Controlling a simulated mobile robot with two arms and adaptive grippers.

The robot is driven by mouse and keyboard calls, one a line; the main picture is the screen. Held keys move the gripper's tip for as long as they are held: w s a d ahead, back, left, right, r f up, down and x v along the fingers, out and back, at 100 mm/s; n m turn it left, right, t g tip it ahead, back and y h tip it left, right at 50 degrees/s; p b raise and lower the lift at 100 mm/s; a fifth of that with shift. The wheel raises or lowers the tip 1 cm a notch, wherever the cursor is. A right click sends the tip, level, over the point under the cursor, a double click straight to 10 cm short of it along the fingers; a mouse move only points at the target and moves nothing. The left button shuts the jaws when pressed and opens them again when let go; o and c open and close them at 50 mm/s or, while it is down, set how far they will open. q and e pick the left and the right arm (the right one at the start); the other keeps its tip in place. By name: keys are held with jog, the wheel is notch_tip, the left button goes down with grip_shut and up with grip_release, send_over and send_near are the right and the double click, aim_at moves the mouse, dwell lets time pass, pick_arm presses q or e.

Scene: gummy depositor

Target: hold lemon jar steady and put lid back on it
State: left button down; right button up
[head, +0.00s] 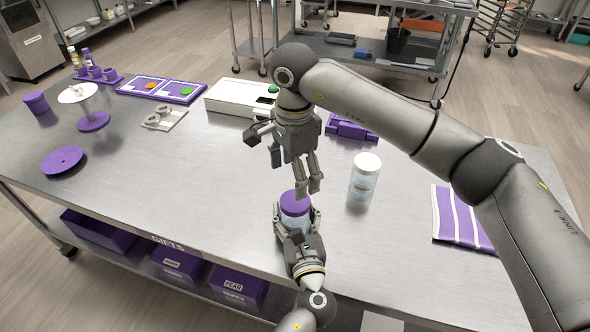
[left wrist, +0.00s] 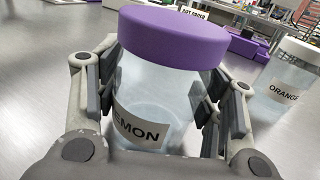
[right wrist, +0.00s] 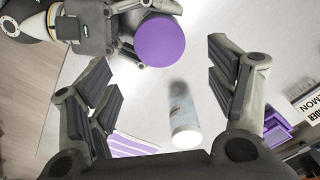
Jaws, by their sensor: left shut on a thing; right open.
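The lemon jar (left wrist: 152,95) is clear with a "LEMON" label and stands upright at the table's front. Its purple lid (head: 295,203) sits on top of the jar and looks level in the left wrist view (left wrist: 174,36). My left gripper (head: 293,222) is shut around the jar's body. My right gripper (head: 309,190) is open and empty, pointing down just above the lid. In the right wrist view the lid (right wrist: 159,41) lies beyond the open fingers, not between them. Whether the lid is fully seated cannot be told.
A white-lidded orange jar (head: 365,178) stands close to the right of the lemon jar. A striped purple cloth (head: 461,218) lies at the right. A white machine (head: 232,97), purple trays (head: 160,89) and a purple disc (head: 62,160) are farther back and left. The table's left-middle is clear.

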aim_at(295, 200)
jog(key=n, duration=0.4)
jog(key=shift+r, duration=0.15)
jog(key=shift+f, duration=4.05)
jog(key=shift+c, duration=0.3)
